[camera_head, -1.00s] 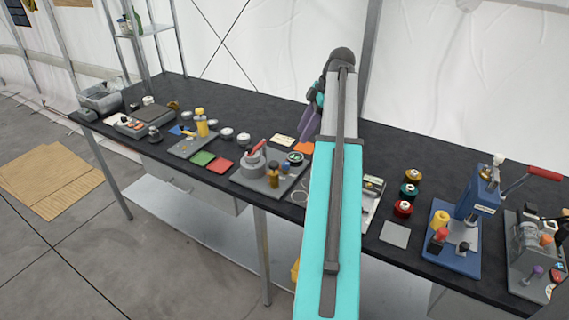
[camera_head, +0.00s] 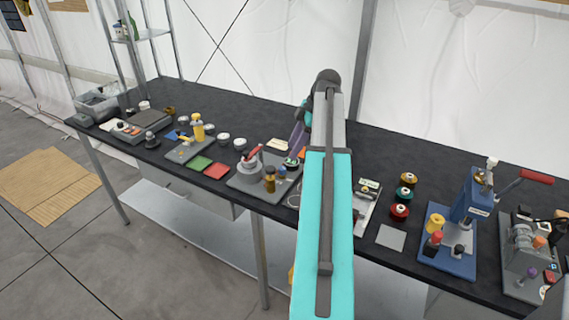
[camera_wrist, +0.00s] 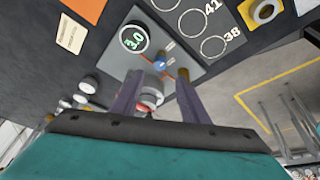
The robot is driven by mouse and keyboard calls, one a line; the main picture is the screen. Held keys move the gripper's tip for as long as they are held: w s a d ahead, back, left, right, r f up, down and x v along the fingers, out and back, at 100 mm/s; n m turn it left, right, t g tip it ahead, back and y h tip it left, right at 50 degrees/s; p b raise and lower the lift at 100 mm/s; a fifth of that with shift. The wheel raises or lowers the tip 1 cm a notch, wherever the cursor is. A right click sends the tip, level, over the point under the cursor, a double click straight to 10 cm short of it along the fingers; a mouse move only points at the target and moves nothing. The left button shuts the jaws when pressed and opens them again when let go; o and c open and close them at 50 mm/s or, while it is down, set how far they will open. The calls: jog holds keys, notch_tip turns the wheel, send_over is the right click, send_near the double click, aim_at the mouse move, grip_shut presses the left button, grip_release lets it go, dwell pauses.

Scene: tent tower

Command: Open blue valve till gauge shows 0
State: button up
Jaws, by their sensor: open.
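The gauge (camera_wrist: 134,38) is a round dark dial with a green readout that looks like 3.0 in the wrist view. The blue valve (camera_wrist: 158,62) is a small blue knob beside it on a grey plate (camera_wrist: 188,56). In the head view the gauge (camera_head: 291,162) and the blue valve (camera_head: 282,173) sit on the plate's right side. My gripper (camera_wrist: 158,77) is open, its two purple fingers on either side of the valve in the picture. I see no contact with the valve. In the head view my gripper (camera_head: 299,138) is partly hidden by my arm.
On the same plate stand a red-handled grey device (camera_head: 250,162) and a brass cylinder (camera_head: 269,180). A dark card with rings (camera_wrist: 205,25), an orange sheet (camera_wrist: 85,8) and white round pieces (camera_head: 240,144) lie nearby. A blue press (camera_head: 475,200) stands right on the black table (camera_head: 300,205).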

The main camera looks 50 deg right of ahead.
aim_at(283, 168)
jog(key=shift+p+x, duration=1.05)
jog(key=shift+x, duration=3.4)
jog(key=shift+c, duration=0.5)
grip_shut()
